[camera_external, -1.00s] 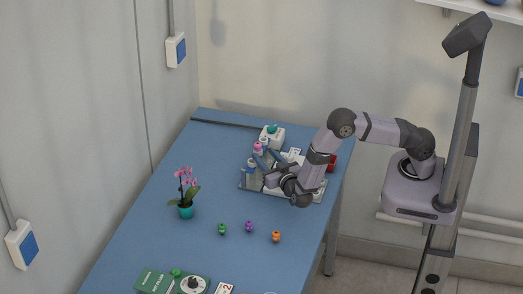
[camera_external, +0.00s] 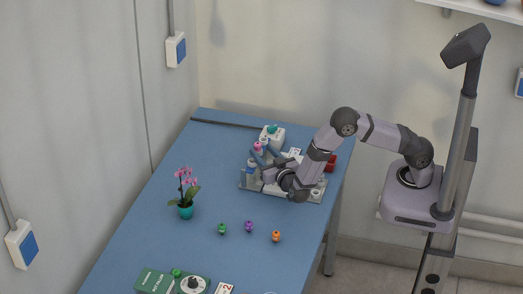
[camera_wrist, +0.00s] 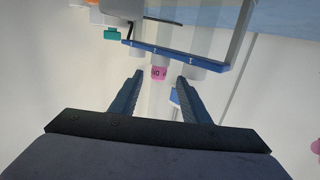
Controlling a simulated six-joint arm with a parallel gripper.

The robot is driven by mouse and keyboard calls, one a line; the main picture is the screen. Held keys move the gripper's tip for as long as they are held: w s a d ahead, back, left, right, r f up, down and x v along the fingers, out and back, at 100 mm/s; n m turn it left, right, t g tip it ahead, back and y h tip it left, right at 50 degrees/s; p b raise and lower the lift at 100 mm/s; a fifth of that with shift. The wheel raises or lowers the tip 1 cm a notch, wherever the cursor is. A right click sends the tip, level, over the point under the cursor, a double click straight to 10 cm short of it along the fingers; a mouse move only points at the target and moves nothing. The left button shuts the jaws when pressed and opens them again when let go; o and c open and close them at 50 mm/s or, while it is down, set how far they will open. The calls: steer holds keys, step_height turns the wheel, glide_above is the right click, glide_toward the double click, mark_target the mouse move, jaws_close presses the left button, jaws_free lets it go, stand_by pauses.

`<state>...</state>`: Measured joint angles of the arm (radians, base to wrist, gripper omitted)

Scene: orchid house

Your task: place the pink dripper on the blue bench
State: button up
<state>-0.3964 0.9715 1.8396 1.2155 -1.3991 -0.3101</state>
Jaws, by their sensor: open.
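The pink dripper (camera_external: 258,147) stands in a rack on a grey tray (camera_external: 312,199) at the back of the blue bench (camera_external: 210,150). In the wrist view the pink dripper (camera_wrist: 158,73) appears past the fingertips, roughly midway between them, with a blue rack bar (camera_wrist: 180,55) beside it. My gripper (camera_wrist: 157,76) is open, with nothing between its fingers. In the external view my wrist is low over the tray, close to the rack, and the fingertips are hard to make out there.
A white box with a teal top (camera_external: 272,136) is behind the rack. Green (camera_external: 222,229), purple (camera_external: 249,226) and orange (camera_external: 276,236) small items stand on the bench. A potted pink orchid (camera_external: 186,207) stands left. The bench middle is largely clear.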

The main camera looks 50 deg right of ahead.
mark_target(273, 149)
steer(key=shift+w+d+r+p, duration=0.1)
steer(key=shift+w+d+p, duration=0.2)
steer(key=shift+d, duration=0.1)
steer(key=shift+f+p+x, duration=0.2)
steer(key=shift+p+x, duration=0.6)
steer(key=shift+x, duration=1.25)
steer(key=shift+s, duration=0.1)
jaws_close()
